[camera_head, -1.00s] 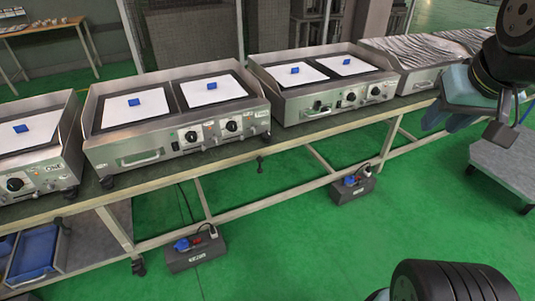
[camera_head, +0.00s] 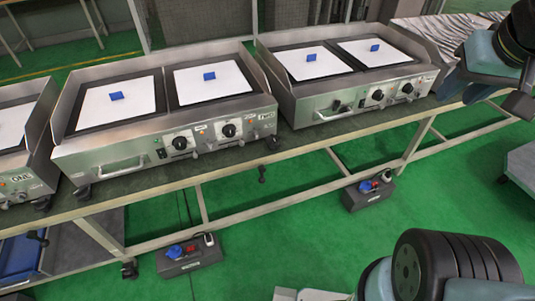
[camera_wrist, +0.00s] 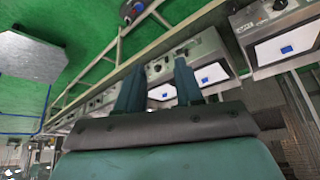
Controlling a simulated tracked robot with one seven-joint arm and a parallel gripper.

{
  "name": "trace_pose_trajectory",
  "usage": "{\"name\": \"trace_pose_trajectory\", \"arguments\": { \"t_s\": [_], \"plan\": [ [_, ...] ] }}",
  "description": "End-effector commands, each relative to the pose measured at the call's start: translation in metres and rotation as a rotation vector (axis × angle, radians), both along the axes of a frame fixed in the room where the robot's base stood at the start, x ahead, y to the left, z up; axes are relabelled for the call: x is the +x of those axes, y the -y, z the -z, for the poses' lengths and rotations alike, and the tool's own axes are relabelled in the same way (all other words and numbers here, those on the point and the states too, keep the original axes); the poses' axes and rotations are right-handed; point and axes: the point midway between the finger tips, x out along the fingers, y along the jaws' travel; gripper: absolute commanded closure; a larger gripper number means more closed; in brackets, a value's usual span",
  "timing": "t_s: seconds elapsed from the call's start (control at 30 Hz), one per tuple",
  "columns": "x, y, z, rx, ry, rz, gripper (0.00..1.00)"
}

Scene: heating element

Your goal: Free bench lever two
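Under the bench's front edge, a small black lever (camera_head: 262,173) hangs below the griddle labelled TWO (camera_head: 165,120) in the head view. Another dark lever (camera_head: 38,237) shows under the griddle labelled ONE (camera_head: 20,180) at the left. Whether either lever is locked cannot be told. My gripper (camera_wrist: 157,82) is open and empty in the wrist view, its two dark teal fingers apart. It is away from the bench, with griddles beyond it. My arm is at the upper right of the head view, well to the right of the levers.
A third griddle (camera_head: 350,75) stands to the right on the bench (camera_head: 230,160). Dark boxes with blue plugs (camera_head: 188,256) (camera_head: 368,192) lie on the floor below. A grey platform (camera_head: 520,165) stands at the right.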

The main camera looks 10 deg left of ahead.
Motion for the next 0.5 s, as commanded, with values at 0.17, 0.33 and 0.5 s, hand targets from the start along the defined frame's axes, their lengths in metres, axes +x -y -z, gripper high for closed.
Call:
{"name": "trace_pose_trajectory", "arguments": {
  "t_s": [0.17, 0.33, 0.5],
  "plan": [
    [-0.0002, 0.0, -0.0001, 0.0, 0.001, 0.0, 0.64],
    [-0.0002, 0.0, -0.0001, 0.0, 0.0, 0.0, 0.64],
    [0.0044, -0.0023, 0.001, 0.011, -0.017, 0.001, 0.64]
  ]
}}
